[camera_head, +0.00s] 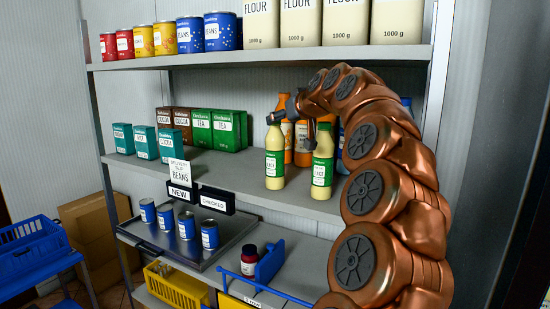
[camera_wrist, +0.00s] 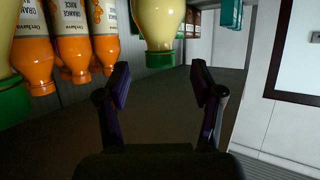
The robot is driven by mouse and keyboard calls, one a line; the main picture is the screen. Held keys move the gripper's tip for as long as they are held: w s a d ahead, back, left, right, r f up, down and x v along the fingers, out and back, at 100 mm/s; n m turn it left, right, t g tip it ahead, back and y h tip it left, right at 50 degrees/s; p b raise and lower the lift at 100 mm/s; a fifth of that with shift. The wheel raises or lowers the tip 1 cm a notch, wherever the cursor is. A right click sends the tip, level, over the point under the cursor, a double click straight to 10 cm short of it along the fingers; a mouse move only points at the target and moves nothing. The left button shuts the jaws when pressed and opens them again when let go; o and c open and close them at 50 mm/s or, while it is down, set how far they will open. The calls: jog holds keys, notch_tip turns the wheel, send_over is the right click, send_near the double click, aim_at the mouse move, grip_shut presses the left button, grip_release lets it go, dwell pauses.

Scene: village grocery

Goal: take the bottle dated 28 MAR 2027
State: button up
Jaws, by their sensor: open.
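Two pale yellow bottles with green and white labels stand upright on the middle shelf, a left one (camera_head: 274,155) and a right one (camera_head: 322,160). No date is readable on either. In the wrist view, which looks upside down, a pale bottle with a green cap (camera_wrist: 160,30) shows just beyond and between my fingertips. Another green-capped bottle (camera_wrist: 10,98) is cut off at the left edge. My gripper (camera_wrist: 160,72) is open with nothing between its fingers. In the head view my gripper is partly hidden by my arm, at the height of the bottle tops.
Orange juice bottles (camera_wrist: 75,40) stand beside the pale bottles. Green tea boxes (camera_head: 230,128) are on the shelf's left part. A tray (camera_head: 205,255) with blue cans and a dark jar (camera_head: 249,259) are on the shelf below.

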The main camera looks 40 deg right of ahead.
jog(key=shift+r+p+x, duration=0.2)
jog(key=shift+p+x, duration=0.2)
jog(key=shift+x, duration=0.9)
jog(key=shift+r+p+x, duration=0.2)
jog(key=shift+p+x, duration=0.2)
jog(key=shift+x, duration=0.9)
jog(key=shift+w, duration=0.15)
grip_shut()
